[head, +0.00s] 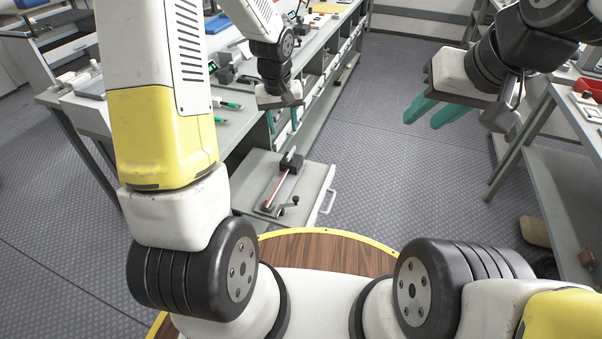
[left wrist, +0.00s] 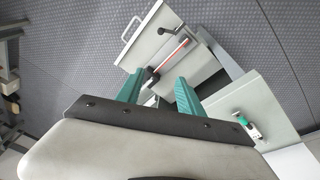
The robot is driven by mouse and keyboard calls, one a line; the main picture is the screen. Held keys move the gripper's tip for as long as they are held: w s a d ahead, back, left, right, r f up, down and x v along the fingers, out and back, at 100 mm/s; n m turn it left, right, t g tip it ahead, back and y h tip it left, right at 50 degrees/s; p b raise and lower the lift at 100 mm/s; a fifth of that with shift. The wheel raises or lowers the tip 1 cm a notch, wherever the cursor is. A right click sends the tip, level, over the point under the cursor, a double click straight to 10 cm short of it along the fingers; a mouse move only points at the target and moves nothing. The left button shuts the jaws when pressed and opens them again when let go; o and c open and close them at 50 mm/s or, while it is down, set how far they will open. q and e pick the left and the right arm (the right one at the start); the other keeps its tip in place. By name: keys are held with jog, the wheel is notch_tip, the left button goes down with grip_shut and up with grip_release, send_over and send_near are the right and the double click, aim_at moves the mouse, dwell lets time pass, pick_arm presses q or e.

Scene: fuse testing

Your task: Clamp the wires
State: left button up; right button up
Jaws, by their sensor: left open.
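A dark clamp fixture (head: 291,163) with a red-and-white rod (head: 279,186) and a small black lever (head: 289,205) sits on the pulled-out grey drawer (head: 315,180). The rod also shows in the left wrist view (left wrist: 172,57), just beyond the fingers. No loose wires can be made out at this size. My left gripper (head: 282,127) is open and empty, with teal fingers pointing down above and behind the fixture, apart from it. Its fingers show in the left wrist view (left wrist: 157,82) on either side of the fixture's near end. My right gripper (head: 421,119) is open and empty, high over the floor at right.
Green-and-white tools (head: 228,104) lie on the long grey bench (head: 238,130) to the left. The drawer has a white handle (head: 328,201) on its right side. A second table (head: 560,100) stands at the right. The floor (head: 385,170) between is clear.

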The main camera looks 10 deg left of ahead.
pick_arm(q)
notch_tip(320, 180, down, 15)
jog(key=w+d+g, duration=0.1)
jog(key=w+d, duration=0.1)
jog(key=w, duration=0.1)
jog(key=n+g, duration=0.1)
send_over(296, 197)
notch_tip(296, 197, down, 10)
jog(key=shift+a+r, duration=0.1)
jog(key=shift+r, duration=0.15)
notch_tip(296, 197, down, 8)
grip_shut()
